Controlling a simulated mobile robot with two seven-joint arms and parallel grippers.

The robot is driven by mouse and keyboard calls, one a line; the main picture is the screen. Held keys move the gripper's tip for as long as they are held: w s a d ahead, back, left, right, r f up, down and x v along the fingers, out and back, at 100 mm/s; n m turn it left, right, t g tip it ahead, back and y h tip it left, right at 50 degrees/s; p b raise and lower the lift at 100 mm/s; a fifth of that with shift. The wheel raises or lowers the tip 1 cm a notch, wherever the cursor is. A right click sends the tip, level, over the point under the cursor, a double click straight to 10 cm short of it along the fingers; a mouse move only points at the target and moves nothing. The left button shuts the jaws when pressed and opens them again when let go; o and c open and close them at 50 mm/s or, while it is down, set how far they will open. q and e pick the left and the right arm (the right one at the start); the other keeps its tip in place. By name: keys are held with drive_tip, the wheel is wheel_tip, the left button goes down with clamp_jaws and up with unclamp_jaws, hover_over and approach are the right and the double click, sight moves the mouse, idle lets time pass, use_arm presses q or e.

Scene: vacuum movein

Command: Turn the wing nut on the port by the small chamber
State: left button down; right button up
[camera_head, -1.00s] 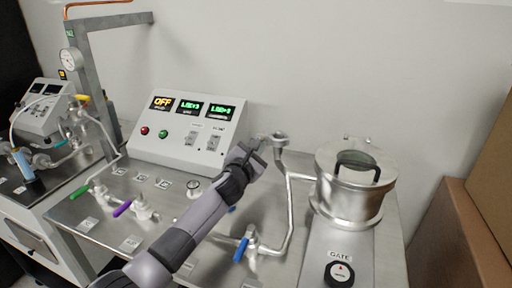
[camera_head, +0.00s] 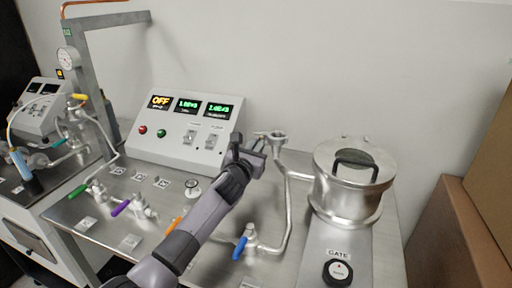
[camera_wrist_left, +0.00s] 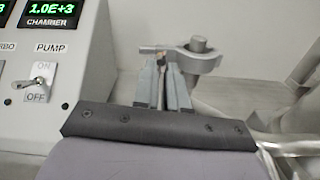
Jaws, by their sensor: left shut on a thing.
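The port (camera_head: 279,138) is a metal pipe end with a ring clamp, left of the small lidded chamber (camera_head: 348,190). In the left wrist view the clamp ring (camera_wrist_left: 198,58) goes around the pipe top, and a small piece, the wing nut (camera_wrist_left: 160,60), shows at its left side. My left gripper (camera_head: 264,143) is at the left side of the clamp. In the wrist view its fingertips (camera_wrist_left: 162,64) are shut on the wing nut, which they mostly hide. My right gripper is not in view.
A control box (camera_head: 187,133) with displays and switches stands close left of the port. A bent pipe (camera_head: 289,215) runs down from the port to a blue-handled valve (camera_head: 241,248). Purple (camera_head: 121,208) and green handles are further left. Cardboard boxes (camera_head: 455,235) stand at right.

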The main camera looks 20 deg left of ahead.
use_arm(q)
drive_tip(key=c, duration=1.5)
unclamp_jaws()
drive_tip(key=shift+s, duration=0.15)
drive_tip(key=s, duration=0.7)
drive_tip(key=shift+a, duration=0.15)
